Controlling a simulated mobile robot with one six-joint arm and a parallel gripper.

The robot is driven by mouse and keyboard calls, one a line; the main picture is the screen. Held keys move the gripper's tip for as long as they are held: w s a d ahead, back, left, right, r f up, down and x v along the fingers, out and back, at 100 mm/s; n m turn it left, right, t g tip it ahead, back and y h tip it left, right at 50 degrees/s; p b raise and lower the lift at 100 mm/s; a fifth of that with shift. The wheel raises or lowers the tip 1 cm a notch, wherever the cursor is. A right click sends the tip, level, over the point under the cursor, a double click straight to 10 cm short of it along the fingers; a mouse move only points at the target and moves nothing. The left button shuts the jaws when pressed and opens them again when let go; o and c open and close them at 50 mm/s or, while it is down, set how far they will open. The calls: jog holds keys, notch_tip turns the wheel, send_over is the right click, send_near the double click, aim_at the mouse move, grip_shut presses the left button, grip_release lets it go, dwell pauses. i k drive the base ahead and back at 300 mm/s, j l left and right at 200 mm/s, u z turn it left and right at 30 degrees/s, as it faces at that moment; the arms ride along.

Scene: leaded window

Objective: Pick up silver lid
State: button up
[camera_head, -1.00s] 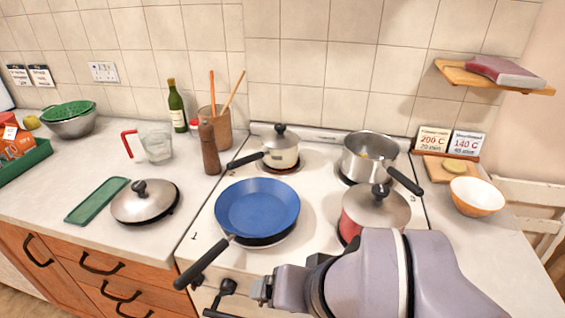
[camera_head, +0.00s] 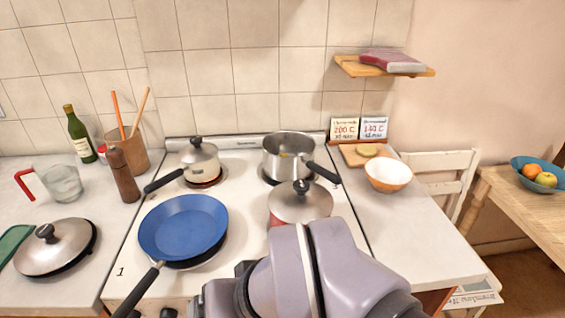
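A silver lid (camera_head: 57,247) with a black knob lies on the counter at the left, left of the stove. A second silver lid (camera_head: 300,201) with a dark knob sits on a red pot (camera_head: 281,226) at the front right of the stove; my arm hides much of that pot. A smaller silver lid (camera_head: 197,152) covers the cream saucepan at the back left. My arm's grey links rise at the bottom middle, in front of the red pot. My gripper's fingers do not show.
A blue frying pan (camera_head: 184,227) stands front left on the stove, its handle over the front edge. An open steel saucepan (camera_head: 288,158) stands back right. A pepper mill (camera_head: 122,175), a glass jug (camera_head: 62,183) and an orange bowl (camera_head: 388,175) stand on the counters.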

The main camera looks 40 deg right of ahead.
aim_at(54, 245)
jog(key=j+z, duration=0.3)
jog(key=j, duration=0.7)
jog(key=j+z, duration=0.25)
jog(key=j, duration=0.75)
